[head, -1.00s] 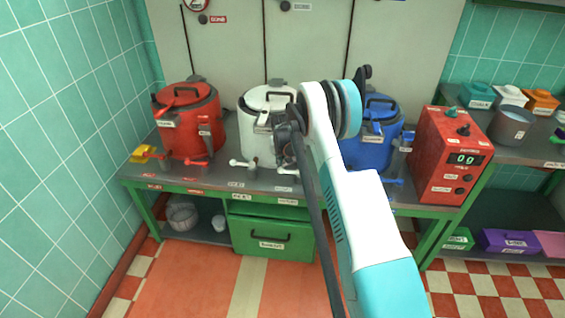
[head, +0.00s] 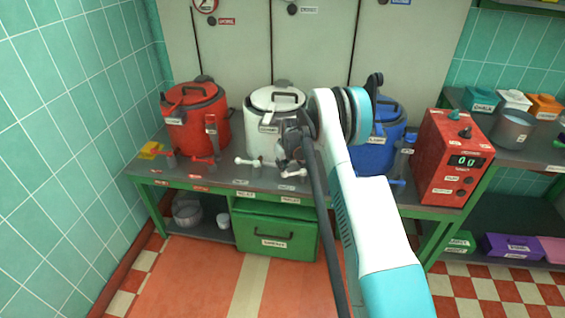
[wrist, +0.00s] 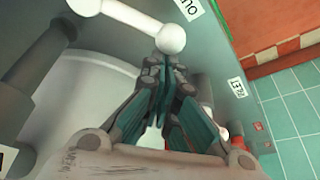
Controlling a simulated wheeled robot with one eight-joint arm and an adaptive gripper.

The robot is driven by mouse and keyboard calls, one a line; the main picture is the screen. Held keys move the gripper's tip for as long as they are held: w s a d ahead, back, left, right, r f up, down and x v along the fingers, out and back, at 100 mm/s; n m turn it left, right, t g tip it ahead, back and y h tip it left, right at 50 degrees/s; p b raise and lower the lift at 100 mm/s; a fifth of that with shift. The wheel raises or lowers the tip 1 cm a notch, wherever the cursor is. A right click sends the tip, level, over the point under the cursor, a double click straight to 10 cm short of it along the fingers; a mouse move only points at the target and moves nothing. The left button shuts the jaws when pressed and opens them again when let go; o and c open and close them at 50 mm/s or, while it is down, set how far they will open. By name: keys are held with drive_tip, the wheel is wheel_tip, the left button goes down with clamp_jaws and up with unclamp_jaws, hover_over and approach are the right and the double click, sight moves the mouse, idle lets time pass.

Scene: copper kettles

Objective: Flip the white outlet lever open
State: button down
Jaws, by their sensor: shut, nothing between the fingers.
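The white kettle (head: 262,146) stands in the middle of the bench, partly hidden by my arm. The white outlet lever (head: 291,172) is at its front right, by the OUTLET label. In the wrist view the lever's white ball end (wrist: 172,39) and bar show close up at the top, beside the label. My gripper (head: 286,160) is low in front of the kettle, at this lever. In the wrist view my gripper (wrist: 166,62) is shut and empty, its tips just below the ball. I cannot tell whether they touch it.
The white inlet lever (head: 249,161) is left of the outlet lever. A red kettle (head: 190,130) stands to the left and a blue kettle (head: 372,155) to the right, behind my arm. A red control box (head: 450,165) is farther right. A green drawer (head: 270,240) is below.

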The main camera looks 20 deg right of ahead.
drive_tip(key=shift+s+a+n+y, duration=0.3)
drive_tip(key=shift+s+n, duration=0.4)
drive_tip(key=shift+n, duration=0.2)
drive_tip(key=s+n, duration=0.1)
drive_tip(key=n, duration=0.1)
drive_tip(key=s+n+y, duration=0.1)
drive_tip(key=s, duration=0.1)
drive_tip(key=shift+a+n+g, duration=0.2)
drive_tip(key=shift+n+g, duration=0.1)
drive_tip(key=shift+n, duration=0.1)
drive_tip(key=s+n, duration=0.2)
drive_tip(key=shift+d+n+g+y, duration=0.1)
drive_tip(key=shift+n+g+y, duration=0.2)
drive_tip(key=shift+y, duration=0.1)
drive_tip(key=shift+s+d+n+g+y, duration=0.25)
drive_tip(key=shift+s+d+n, duration=0.15)
drive_tip(key=shift+s+n, duration=0.45)
drive_tip(key=shift+s+d+n+g+y, duration=0.15)
drive_tip(key=shift+s+d+n+g, duration=0.2)
drive_tip(key=shift+s+n, duration=0.45)
drive_tip(key=shift+s, duration=0.1)
drive_tip(key=shift+r, duration=0.15)
